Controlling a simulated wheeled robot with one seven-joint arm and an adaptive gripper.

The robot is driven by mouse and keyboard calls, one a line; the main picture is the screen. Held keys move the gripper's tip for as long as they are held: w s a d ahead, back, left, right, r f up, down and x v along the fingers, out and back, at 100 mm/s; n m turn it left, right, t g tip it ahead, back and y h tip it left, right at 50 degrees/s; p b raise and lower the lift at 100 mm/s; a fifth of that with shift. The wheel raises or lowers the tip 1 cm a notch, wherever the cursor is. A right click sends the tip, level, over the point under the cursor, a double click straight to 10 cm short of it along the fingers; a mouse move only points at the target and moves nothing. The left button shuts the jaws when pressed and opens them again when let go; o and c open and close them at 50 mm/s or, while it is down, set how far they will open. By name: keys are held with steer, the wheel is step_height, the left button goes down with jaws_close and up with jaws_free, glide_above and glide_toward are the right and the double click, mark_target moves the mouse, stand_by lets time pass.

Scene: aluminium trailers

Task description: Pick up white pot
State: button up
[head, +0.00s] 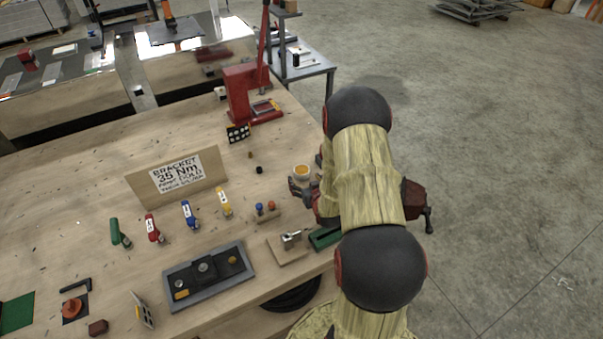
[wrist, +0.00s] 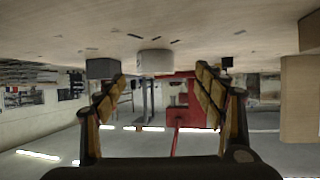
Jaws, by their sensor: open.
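In the wrist view, which appears upside down, the pot (wrist: 155,62) is between and beyond the fingertips. My gripper (head: 303,188) is low over the bench, right by the pot. Its two fingers are spread with nothing held between them, as the wrist view shows (wrist: 160,76). My arm hides part of the gripper in the head view. I cannot tell the exact gap between the fingers and the pot.
A red press (head: 240,95) stands behind the pot. A wooden sign (head: 178,180) is to the left.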

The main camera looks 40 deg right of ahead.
mark_target(302, 171)
steer(key=x, duration=0.4)
steer(key=r+x, duration=0.1)
steer(key=x, duration=0.1)
steer(key=shift+d, duration=0.4)
steer(key=shift+c, duration=1)
steer(key=c, duration=1.3)
